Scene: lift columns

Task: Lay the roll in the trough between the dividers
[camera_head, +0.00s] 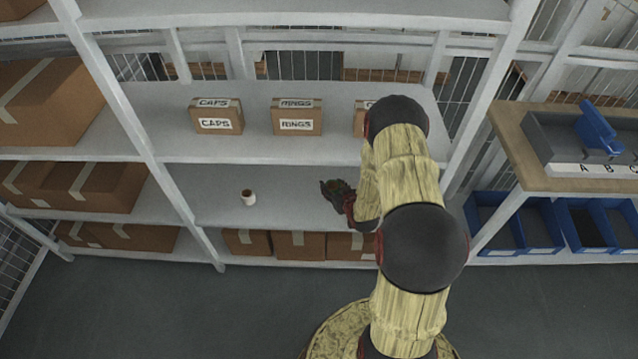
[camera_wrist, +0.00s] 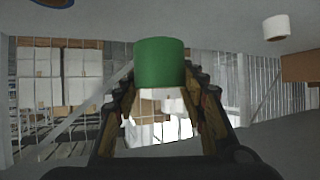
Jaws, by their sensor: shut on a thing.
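My gripper (camera_head: 330,190) reaches over the middle shelf of the rack from the right. In the wrist view my gripper (camera_wrist: 162,82) is shut on a green roll (camera_wrist: 159,62), which sits between the fingertips. The green roll cannot be made out in the head view. A grey trough (camera_head: 560,140) with a white strip lettered A, B, C stands on the wooden-topped bench at the right. A blue piece (camera_head: 597,128) stands up in it; other dividers are hard to make out. My gripper is well to the left of the trough and lower.
A white roll (camera_head: 248,198) stands on the same shelf, left of my gripper; it also shows in the wrist view (camera_wrist: 276,27). Boxes labelled CAPS (camera_head: 216,116) and RINGS (camera_head: 297,117) stand on the shelf above. A rack post separates shelf and bench. Blue bins (camera_head: 540,224) sit under the bench.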

